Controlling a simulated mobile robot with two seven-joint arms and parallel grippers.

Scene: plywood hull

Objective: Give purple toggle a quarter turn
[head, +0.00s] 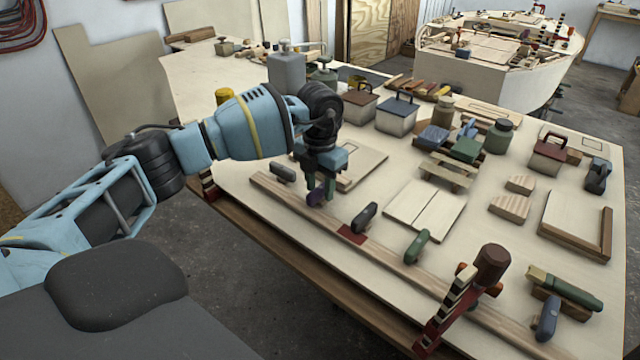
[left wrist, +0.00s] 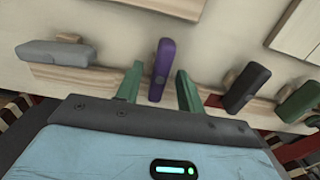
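The purple toggle (head: 314,197) sits on a long wooden strip near the table's near left edge, partly hidden by my left gripper (head: 322,184) in the head view. In the left wrist view the purple toggle (left wrist: 161,68) shows whole, its long side running up and down the picture, across the strip. My left gripper (left wrist: 160,78) is open, its green fingers apart, one on each side of the toggle. A gap shows on both sides there; I cannot tell the exact height of the fingertips. My right gripper is in neither view.
Along the same strip are a grey toggle (head: 283,173), a dark grey toggle (head: 364,217) and a green toggle (head: 417,246). A clamp (head: 462,300) stands up at the near edge. Boxes, jars and boards fill the table farther back.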

